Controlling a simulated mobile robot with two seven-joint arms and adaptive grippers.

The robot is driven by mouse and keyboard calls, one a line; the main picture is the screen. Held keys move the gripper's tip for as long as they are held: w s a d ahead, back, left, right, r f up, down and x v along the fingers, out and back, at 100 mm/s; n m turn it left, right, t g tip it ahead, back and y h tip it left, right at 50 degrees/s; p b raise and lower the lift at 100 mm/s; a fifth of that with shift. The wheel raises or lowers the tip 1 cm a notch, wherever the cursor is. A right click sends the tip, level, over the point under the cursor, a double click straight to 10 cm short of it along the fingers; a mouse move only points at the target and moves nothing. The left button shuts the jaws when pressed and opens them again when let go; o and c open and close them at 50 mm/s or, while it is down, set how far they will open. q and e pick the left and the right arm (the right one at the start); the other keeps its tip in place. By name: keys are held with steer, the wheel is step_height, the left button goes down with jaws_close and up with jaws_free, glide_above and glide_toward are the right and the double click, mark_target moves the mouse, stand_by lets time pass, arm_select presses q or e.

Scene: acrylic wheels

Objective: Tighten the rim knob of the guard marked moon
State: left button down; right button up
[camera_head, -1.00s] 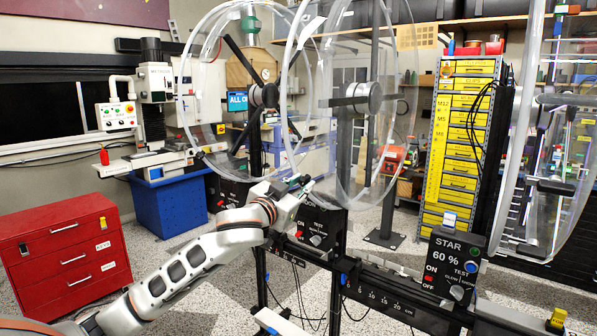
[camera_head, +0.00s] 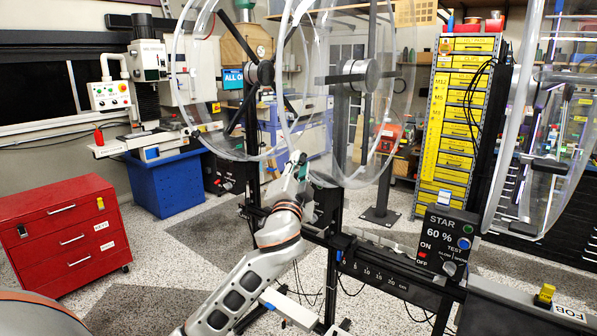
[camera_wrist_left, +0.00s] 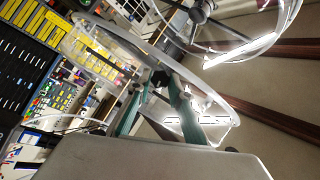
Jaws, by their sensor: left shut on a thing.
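Two clear round guards, a left one (camera_head: 180,70) and a middle one (camera_head: 392,110), stand close together; a third clear guard (camera_head: 497,165) is at the right. I cannot read a moon mark on any of them. My left gripper (camera_head: 298,160) is at the lower rims of the left and middle guards, where they overlap in the head view. In the left wrist view its green fingers (camera_wrist_left: 160,88) close around a small black knob (camera_wrist_left: 160,77) at a clear rim. My right gripper is not in view.
A control box marked STAR (camera_head: 446,240) stands on the rail (camera_head: 385,280) at the right. A red drawer cabinet (camera_head: 65,235) and a blue bin (camera_head: 165,185) are at the left. Yellow drawers (camera_head: 455,120) stand behind.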

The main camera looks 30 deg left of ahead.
arm_select(q)
steer(key=shift+f+m+y+b, duration=0.15)
steer(key=shift+m+y+b, duration=0.55)
steer(key=shift+y+b, duration=0.3)
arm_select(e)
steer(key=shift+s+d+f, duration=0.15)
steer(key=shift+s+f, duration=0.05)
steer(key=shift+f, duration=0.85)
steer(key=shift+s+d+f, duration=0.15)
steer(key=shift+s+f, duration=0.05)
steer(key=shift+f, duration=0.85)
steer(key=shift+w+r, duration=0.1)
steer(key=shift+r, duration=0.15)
arm_select(q)
steer(key=c, duration=1.8)
jaws_free()
steer(key=shift+d, duration=0.1)
steer(key=v, duration=1.2)
steer(key=shift+f, duration=0.1)
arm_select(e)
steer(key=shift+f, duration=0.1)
